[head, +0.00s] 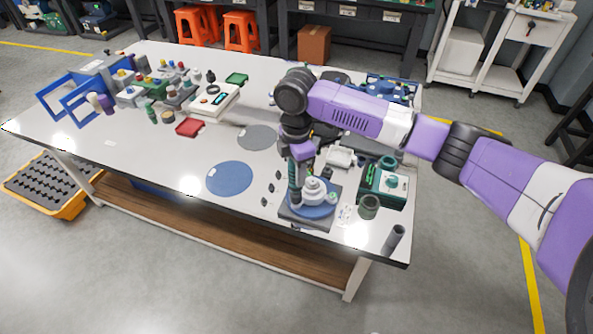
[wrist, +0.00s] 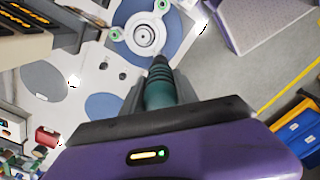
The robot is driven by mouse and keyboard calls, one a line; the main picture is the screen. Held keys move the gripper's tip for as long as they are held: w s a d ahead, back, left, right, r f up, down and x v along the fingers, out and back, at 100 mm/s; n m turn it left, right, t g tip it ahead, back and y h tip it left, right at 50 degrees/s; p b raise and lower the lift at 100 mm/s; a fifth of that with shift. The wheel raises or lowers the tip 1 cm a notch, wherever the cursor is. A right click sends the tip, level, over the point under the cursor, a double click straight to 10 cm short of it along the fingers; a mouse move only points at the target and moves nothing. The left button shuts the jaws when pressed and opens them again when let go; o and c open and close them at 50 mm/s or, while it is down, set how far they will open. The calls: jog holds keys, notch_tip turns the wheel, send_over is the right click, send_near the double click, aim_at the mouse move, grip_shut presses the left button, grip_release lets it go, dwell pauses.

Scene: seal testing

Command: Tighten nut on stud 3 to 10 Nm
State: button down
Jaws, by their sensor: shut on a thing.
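My gripper (head: 301,158) points down over the front right of the table. It is shut on a teal and black driver-like tool (wrist: 160,88), held upright; the tool also shows in the head view (head: 293,184). The white round flange fixture (head: 314,193) stands on a blue disc on a dark plate. In the wrist view the flange (wrist: 143,38) has green-ringed studs, one at the top (wrist: 163,5) and one at the left (wrist: 115,34). The tool's tip is at the flange's near right edge and hides what is under it. I cannot read stud numbers or tell contact.
A green box with a dial (head: 384,182) and a dark green cup (head: 369,206) stand right of the fixture. A dark cylinder (head: 394,238) stands near the table's corner. A blue round mat (head: 229,179) lies left, with small dark pieces between. The table's front left is clear.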

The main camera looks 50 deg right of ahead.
jog(key=shift+f, duration=0.5)
dwell(1.5)
jog(key=shift+r+p, duration=2.3)
jog(key=shift+r, duration=0.25)
jog(key=shift+a+f, duration=0.1)
